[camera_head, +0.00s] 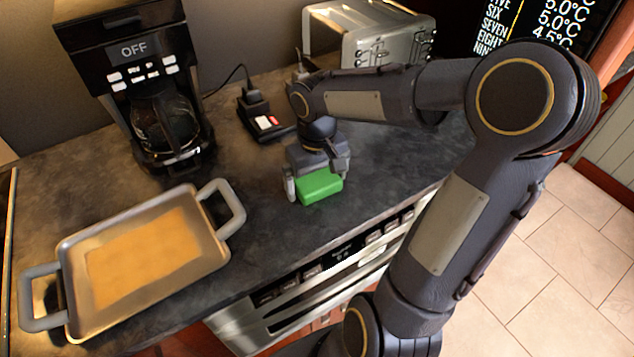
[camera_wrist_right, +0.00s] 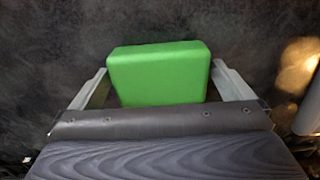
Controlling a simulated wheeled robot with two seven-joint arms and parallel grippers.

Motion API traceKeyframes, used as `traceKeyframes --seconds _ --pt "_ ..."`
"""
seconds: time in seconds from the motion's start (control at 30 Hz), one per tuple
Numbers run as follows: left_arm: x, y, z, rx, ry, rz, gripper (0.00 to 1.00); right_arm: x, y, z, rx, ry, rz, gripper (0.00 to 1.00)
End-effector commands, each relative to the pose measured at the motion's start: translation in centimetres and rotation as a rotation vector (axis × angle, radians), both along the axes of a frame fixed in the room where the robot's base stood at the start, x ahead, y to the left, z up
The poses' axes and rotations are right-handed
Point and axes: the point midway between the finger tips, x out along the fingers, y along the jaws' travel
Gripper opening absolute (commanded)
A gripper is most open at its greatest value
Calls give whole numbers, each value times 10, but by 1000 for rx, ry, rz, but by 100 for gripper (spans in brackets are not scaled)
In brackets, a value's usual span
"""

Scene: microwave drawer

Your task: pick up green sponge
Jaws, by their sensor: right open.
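The green sponge (camera_head: 320,186) lies on the dark countertop near its front edge, right of the tray in the head view. It also shows in the right wrist view (camera_wrist_right: 160,75), between the fingers. My right gripper (camera_head: 318,182) reaches down over the sponge with one finger on each side of it. In the right wrist view the right gripper (camera_wrist_right: 165,88) is open, with a gap visible between each finger and the sponge. The sponge's near side is partly hidden by the gripper body in the wrist view. My left gripper is not in view.
A metal tray (camera_head: 75,252) with two grey handles stands at the left front. A coffee maker (camera_head: 135,55) stands behind it. A small black device (camera_head: 262,118) with a cord and a toaster (camera_head: 375,40) are at the back. A drawer appliance (camera_head: 300,290) is below the counter edge.

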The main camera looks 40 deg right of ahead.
Motion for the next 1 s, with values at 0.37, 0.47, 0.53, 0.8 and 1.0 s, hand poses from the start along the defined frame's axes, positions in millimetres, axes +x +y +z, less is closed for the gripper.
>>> traceKeyframes --seconds 0.37,0.47,0.53,0.8,1.0 --pt "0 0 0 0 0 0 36 0 0 0 0 -1 0 64" --pt "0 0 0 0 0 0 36 0 0 1 0 -1 0 64" --pt "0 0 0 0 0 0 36 0 0 1 0 -1 0 64" --pt "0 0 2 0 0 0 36 1 0 24 -2 -6 -1 64" --pt "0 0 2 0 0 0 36 -12 17 58 -2 -9 3 64"
